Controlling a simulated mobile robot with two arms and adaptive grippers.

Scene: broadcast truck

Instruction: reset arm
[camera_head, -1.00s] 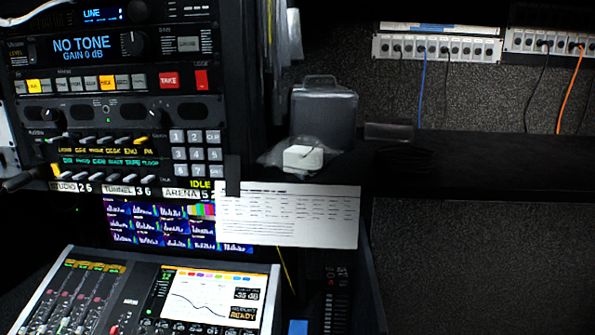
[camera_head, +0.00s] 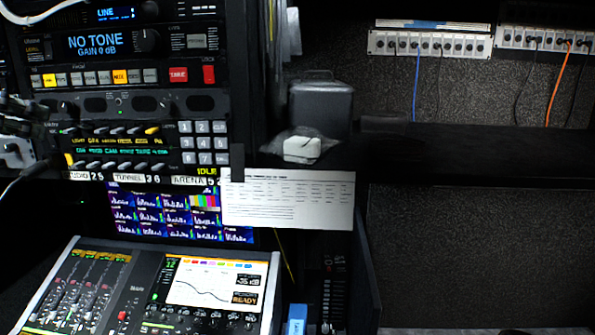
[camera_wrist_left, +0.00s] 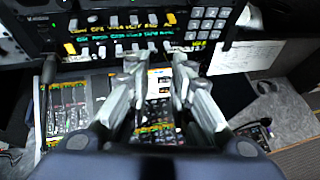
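My left gripper (camera_head: 25,140) shows at the left edge of the head view, in front of the rack's lower left side and partly cut off. In the left wrist view, the left gripper (camera_wrist_left: 157,62) has its two fingers apart with nothing between them. Past the fingertips are the rack panel (camera_wrist_left: 120,32) with its rows of switches and the mixing console (camera_wrist_left: 70,105). My right gripper is in neither view.
The rack unit (camera_head: 120,75) stands above a monitor (camera_head: 150,215) and the console (camera_head: 75,290). A paper sheet (camera_head: 290,200) hangs right of the monitor. A clear bag with a white box (camera_head: 301,148) lies on the dark shelf (camera_head: 440,145). Patch panels (camera_head: 430,45) with cables are behind.

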